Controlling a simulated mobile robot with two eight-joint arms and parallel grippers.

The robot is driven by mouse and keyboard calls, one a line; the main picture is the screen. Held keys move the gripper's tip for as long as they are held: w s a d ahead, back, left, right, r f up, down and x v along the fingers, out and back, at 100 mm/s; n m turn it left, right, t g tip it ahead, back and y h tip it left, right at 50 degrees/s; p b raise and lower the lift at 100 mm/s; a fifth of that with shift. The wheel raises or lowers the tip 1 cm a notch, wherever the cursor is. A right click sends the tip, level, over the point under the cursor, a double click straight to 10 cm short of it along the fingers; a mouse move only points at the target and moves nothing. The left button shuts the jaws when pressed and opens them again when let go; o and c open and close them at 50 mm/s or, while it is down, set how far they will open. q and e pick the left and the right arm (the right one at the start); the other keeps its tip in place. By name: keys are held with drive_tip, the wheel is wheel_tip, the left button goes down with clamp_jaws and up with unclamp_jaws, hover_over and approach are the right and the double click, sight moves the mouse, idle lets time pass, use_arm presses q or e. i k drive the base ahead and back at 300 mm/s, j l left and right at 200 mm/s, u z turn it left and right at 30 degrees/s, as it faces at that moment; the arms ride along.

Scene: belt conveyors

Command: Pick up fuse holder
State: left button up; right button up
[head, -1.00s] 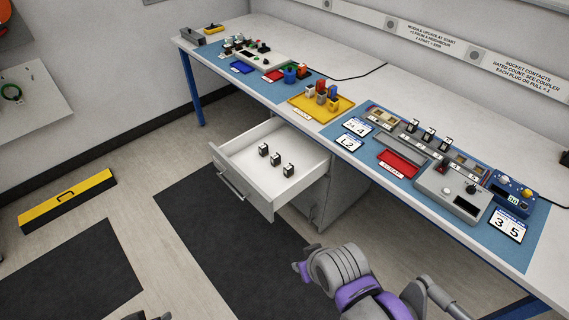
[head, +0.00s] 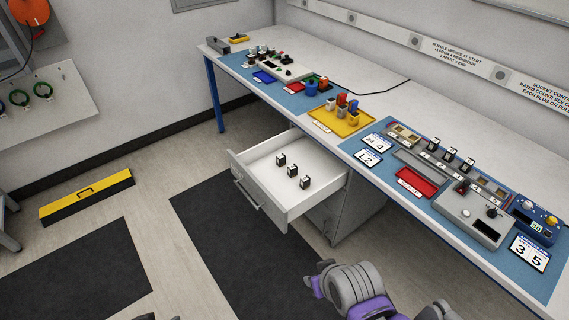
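Three small black blocks with pale tops, which look like fuse holders, stand upright in a loose row in the open white drawer: one at the back left (head: 281,160), one in the middle (head: 293,170) and one at the front right (head: 306,182). Similar black blocks (head: 450,153) stand on the grey rail unit on the bench. My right arm shows at the bottom, in front of the drawer and apart from it; I cannot make out its gripper fingers. Only small dark tips, perhaps of my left gripper (head: 158,318), show at the bottom edge.
The drawer (head: 243,192) juts out below the bench (head: 385,110). On the bench are a yellow tray (head: 323,124) with coloured parts, a red tray (head: 432,183) and a grey control box (head: 470,217).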

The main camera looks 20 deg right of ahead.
sight(281, 158)
drive_tip(key=i+j+z, duration=0.1)
drive_tip(key=z, duration=0.3)
drive_tip(key=i+j+z, duration=0.1)
drive_tip(key=z, duration=0.3)
drive_tip(key=i+j+z, duration=0.3)
drive_tip(key=j, duration=0.35)
drive_tip(key=i+j+z, duration=0.15)
drive_tip(key=i+j, duration=0.35)
drive_tip(key=j, duration=0.2)
drive_tip(key=i+j, duration=0.2)
drive_tip(key=j, duration=0.15)
drive_tip(key=i+j, duration=0.2)
drive_tip(key=j, duration=0.2)
drive_tip(key=i+j, duration=0.45)
drive_tip(key=i+z, duration=0.05)
drive_tip(key=i, duration=0.05)
